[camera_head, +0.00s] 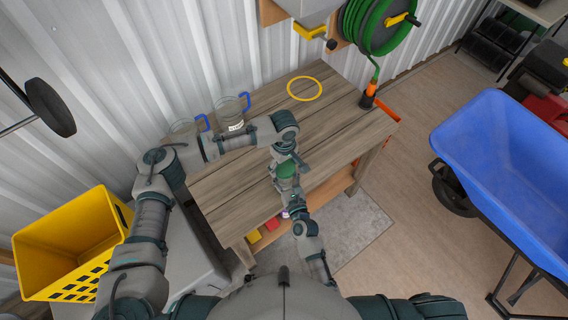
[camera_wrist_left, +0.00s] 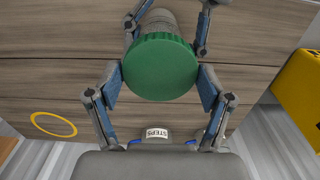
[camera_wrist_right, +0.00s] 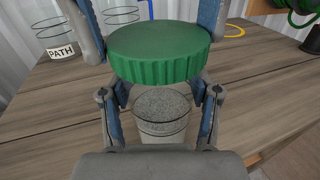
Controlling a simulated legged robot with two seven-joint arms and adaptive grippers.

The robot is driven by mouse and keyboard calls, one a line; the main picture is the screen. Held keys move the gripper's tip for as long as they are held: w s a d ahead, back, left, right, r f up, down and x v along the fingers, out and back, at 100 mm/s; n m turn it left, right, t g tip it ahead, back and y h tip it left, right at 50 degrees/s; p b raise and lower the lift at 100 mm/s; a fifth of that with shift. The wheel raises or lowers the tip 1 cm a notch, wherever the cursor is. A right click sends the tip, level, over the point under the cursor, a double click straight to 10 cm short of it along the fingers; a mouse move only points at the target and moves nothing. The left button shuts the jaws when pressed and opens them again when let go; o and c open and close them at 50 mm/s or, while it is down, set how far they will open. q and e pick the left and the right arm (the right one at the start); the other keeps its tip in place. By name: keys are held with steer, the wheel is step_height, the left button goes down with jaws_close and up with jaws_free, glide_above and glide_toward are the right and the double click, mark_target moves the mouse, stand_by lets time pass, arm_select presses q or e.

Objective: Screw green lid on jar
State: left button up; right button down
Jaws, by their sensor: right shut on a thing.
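The jar (camera_wrist_right: 160,115) is clear with grey grainy contents. My right gripper (camera_wrist_right: 160,108) is shut on the jar below the lid. My left gripper (camera_wrist_left: 160,88) is over the lid, its fingers open on either side of it, close to the rim. I cannot tell whether the lid is seated on the jar's rim.
The wooden table (camera_head: 240,195) holds two clear containers with blue handles (camera_head: 231,113) (camera_head: 185,130) and a yellow ring (camera_head: 304,88). An orange-black nozzle (camera_head: 369,94) stands at its right corner. A yellow crate (camera_head: 70,245) is at left, a blue wheelbarrow (camera_head: 510,160) at right.

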arm_select(q)
steer(key=c, duration=0.5)
steer(key=shift+o, duration=0.2)
steer(key=m, duration=0.4)
steer(key=shift+f, duration=0.1)
steer(key=m, duration=3)
steer(key=shift+f+m, duration=0.1)
steer(key=shift+m, duration=0.2)
steer(key=m, duration=0.5)
steer(key=shift+a, duration=0.1)
steer(key=o, duration=1.2)
